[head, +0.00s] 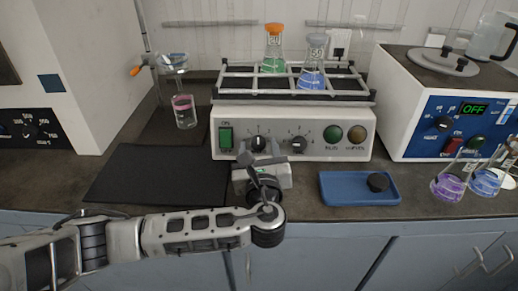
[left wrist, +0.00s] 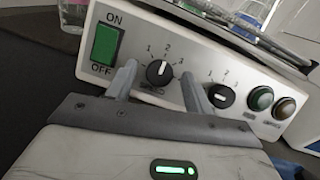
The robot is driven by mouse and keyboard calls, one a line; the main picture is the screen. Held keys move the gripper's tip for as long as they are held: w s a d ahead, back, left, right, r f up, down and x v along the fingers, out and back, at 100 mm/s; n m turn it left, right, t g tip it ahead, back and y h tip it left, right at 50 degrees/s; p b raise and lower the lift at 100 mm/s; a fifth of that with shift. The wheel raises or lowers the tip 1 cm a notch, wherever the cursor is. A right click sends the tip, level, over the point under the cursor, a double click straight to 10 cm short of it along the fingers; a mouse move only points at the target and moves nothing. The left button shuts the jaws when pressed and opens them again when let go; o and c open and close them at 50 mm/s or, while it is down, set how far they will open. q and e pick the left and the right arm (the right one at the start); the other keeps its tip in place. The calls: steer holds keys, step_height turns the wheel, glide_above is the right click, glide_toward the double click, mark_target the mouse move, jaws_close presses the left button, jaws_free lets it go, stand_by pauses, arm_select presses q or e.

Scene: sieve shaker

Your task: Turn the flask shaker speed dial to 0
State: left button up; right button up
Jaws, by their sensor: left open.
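The flask shaker (head: 292,116) is a white box with a rack on top and two black dials on its front. The left dial (head: 259,143) also shows in the left wrist view (left wrist: 160,73); its white line points roughly up, near the 2. Its small label is too blurred to read. The right dial (head: 298,144) also shows in the left wrist view (left wrist: 221,96). My left gripper (head: 260,155) is in front of the left dial. In the left wrist view its open fingers (left wrist: 159,82) stand on either side of that dial, with gaps visible. My right gripper is not in view.
The green ON/OFF switch (left wrist: 105,44) is left of the dials. Two stoppered flasks stand in the rack, green (head: 273,60) and blue (head: 312,75). A blue tray (head: 345,188) holds a black round piece. A black mat (head: 150,175) lies left. A hotplate (head: 445,105) and flasks stand right.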

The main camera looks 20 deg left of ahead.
arm_select(q)
steer(key=shift+w, duration=0.1)
steer(key=c, duration=1)
